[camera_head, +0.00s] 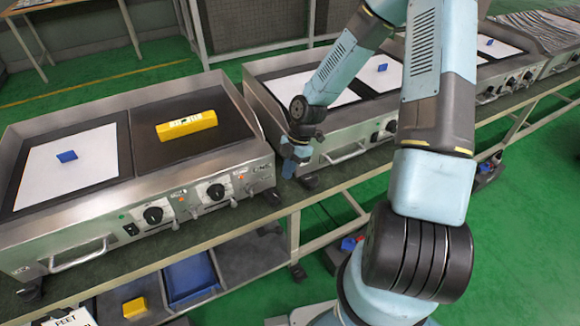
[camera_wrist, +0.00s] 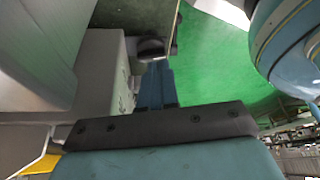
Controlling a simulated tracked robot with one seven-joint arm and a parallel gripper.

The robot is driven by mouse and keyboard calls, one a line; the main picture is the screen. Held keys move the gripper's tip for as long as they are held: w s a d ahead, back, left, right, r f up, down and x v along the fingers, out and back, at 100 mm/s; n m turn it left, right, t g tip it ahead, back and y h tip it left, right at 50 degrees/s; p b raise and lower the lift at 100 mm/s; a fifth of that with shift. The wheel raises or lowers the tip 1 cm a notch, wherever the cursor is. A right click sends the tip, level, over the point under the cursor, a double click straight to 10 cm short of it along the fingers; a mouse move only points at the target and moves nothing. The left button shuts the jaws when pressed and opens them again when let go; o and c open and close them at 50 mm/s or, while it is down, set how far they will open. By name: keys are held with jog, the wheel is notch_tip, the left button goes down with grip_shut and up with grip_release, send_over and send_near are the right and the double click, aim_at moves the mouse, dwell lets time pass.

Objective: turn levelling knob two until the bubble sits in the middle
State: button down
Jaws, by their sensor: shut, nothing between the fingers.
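A yellow spirit level (camera_head: 187,126) lies on the dark right-hand plate of the nearest griddle; its bubble is too small to read. A black levelling knob (camera_head: 271,196) sits under that griddle's front right corner. In the wrist view a dark round knob (camera_wrist: 151,48) shows just beyond my fingertips, under a metal body. I cannot tell which knob is number two. My gripper (camera_head: 290,173) points down near the right end of the nearest griddle, above and right of the corner knob. In the wrist view (camera_wrist: 157,68) its blue fingers are shut and empty; contact with the knob is unclear.
The nearest griddle (camera_head: 235,170) has control dials and a front handle. A second griddle (camera_head: 345,140) stands close on the right, leaving a narrow gap. A blue bin (camera_head: 190,277) and yellow block (camera_head: 134,307) lie on the lower shelf.

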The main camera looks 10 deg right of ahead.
aim_at(273, 195)
jog(key=shift+x, duration=3.2)
